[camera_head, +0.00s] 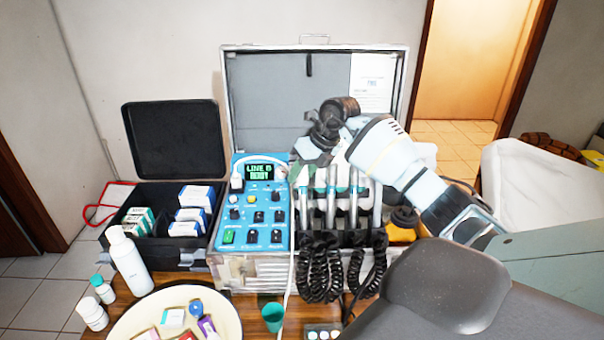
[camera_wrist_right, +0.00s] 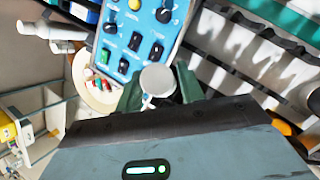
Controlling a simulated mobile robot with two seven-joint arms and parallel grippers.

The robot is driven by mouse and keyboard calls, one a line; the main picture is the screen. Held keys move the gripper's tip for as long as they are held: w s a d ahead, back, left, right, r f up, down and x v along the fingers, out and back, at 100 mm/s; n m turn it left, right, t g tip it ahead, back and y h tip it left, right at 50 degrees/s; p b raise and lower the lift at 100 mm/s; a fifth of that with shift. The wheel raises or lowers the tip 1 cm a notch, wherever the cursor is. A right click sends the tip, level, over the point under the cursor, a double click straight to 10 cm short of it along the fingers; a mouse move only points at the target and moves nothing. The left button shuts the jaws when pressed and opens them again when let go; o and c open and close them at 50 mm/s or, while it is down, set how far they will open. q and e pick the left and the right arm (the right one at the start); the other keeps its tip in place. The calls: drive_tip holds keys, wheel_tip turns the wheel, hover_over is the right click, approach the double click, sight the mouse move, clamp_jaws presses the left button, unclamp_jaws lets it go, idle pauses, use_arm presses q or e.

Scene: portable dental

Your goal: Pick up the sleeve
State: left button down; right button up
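I cannot pick out with certainty which thing is the sleeve. Several metal handpieces (camera_head: 331,190) stand upright in the rack on the front of the open case. My right gripper (camera_head: 316,152) is above the left end of this rack, pointing down. In the right wrist view its two green-grey fingers (camera_wrist_right: 158,84) are apart, with a round pale grey end (camera_wrist_right: 157,77) of something between them. I cannot tell whether the fingers press on it. Its lower part is hidden. My left gripper is not in view.
A blue control panel (camera_head: 262,215) stands left of the rack. Black coiled cords (camera_head: 318,268) hang in front. A white bottle (camera_head: 129,262), a round cream tray (camera_head: 228,318) and a teal cup (camera_head: 272,317) are on the wooden table. A dark padded chair part (camera_head: 445,285) is at the front right.

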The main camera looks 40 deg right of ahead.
drive_tip(key=c, duration=0.6)
drive_tip(key=shift+r, duration=0.15)
